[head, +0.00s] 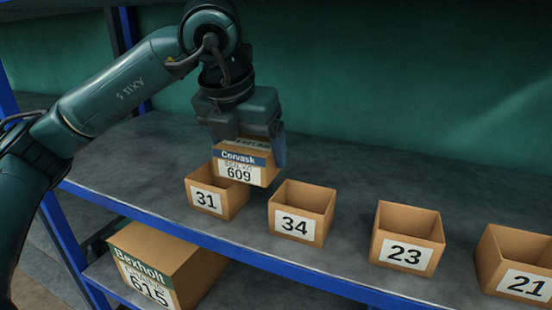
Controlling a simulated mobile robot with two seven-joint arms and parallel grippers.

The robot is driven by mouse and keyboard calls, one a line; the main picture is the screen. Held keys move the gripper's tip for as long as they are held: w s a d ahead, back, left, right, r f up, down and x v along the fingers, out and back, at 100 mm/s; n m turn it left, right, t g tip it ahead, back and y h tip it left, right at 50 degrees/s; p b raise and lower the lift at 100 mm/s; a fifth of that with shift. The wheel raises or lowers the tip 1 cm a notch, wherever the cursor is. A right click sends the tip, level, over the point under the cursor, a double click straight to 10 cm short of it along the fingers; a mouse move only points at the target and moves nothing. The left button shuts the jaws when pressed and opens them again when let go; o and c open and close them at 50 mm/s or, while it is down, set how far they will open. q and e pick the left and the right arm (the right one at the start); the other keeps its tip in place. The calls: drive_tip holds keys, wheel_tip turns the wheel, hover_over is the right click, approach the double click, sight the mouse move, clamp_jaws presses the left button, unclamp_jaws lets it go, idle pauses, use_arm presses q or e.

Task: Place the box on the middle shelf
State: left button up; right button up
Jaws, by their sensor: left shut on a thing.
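A small cardboard box labelled Corvask 609 (240,164) is held in my left gripper (247,140), which comes in from the left and points down. The gripper is shut on the box's upper part. The box is above the grey shelf (150,150) with the blue front edge, overlapping the open bin 31 in the picture. I cannot tell whether it touches that bin. My right gripper is out of view.
Open cardboard bins numbered 31 (205,201), 34 (295,226), 23 (404,252) and 21 (522,284) stand in a row along the shelf. A larger Bexholt 615 box (180,250) sits on the shelf below. The shelf behind the bins is clear.

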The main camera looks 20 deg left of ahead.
use_arm(q)
drive_tip(key=w, duration=0.3)
drive_tip(key=w+f, duration=0.1)
drive_tip(key=w, duration=0.5)
drive_tip(key=shift+w+d+f+p, duration=0.15)
drive_tip(key=shift+w+f+p, duration=0.05)
drive_tip(key=shift+f+p, duration=0.15)
wheel_tip(320, 180, down, 5)
drive_tip(key=shift+r+b, duration=0.2)
drive_tip(key=shift+b, duration=0.1)
drive_tip(key=shift+w+f, duration=0.15)
drive_tip(key=shift+f, duration=0.2)
drive_tip(key=shift+f, duration=0.15)
drive_tip(key=o, duration=1.1)
drive_tip(key=shift+c, duration=0.2)
